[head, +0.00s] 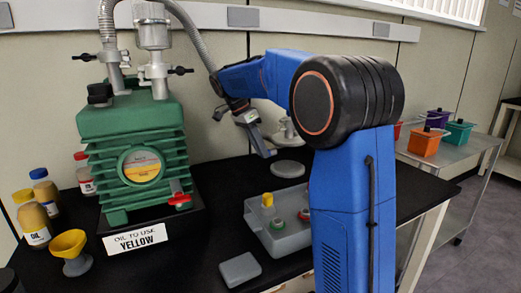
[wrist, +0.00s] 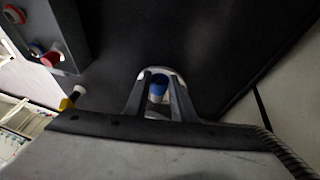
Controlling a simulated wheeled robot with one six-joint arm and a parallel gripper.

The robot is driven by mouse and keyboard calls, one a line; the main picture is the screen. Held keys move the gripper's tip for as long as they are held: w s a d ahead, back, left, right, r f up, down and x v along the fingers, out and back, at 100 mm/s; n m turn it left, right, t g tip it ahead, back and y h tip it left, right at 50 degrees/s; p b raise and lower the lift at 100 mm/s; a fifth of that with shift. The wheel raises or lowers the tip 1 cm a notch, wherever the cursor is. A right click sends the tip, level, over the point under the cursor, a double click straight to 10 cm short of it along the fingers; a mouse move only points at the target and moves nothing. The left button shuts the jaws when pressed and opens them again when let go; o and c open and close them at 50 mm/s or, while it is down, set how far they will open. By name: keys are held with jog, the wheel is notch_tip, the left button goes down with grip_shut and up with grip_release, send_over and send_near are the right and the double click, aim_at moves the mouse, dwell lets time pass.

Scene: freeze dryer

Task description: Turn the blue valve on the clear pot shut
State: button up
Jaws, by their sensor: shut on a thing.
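My gripper (wrist: 157,98) is shut on the blue valve (wrist: 158,89), which shows between the two fingers in the wrist view. A pale rounded edge curves around the fingertips there; I cannot tell whether it is part of the clear pot. In the head view my gripper (head: 268,150) points down over the black bench, beside a grey metallic piece (head: 286,131) and above a round grey disc (head: 288,168). The blue valve cannot be made out in the head view, and I cannot pick out the clear pot with certainty.
A green pump (head: 130,135) with a red tap stands at the left, near oil bottles (head: 32,222) and a yellow funnel (head: 69,245). A trolley (head: 452,153) with coloured pots stands right.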

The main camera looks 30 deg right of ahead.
jog(key=shift+w+g, duration=0.25)
jog(key=shift+g, duration=0.55)
jog(key=o, duration=1.1)
jog(key=shift+c, duration=0.2)
jog(key=w+a+r, duration=0.1)
jog(key=w+a, duration=0.7)
jog(key=a, duration=0.1)
jog(key=shift+a, duration=0.4)
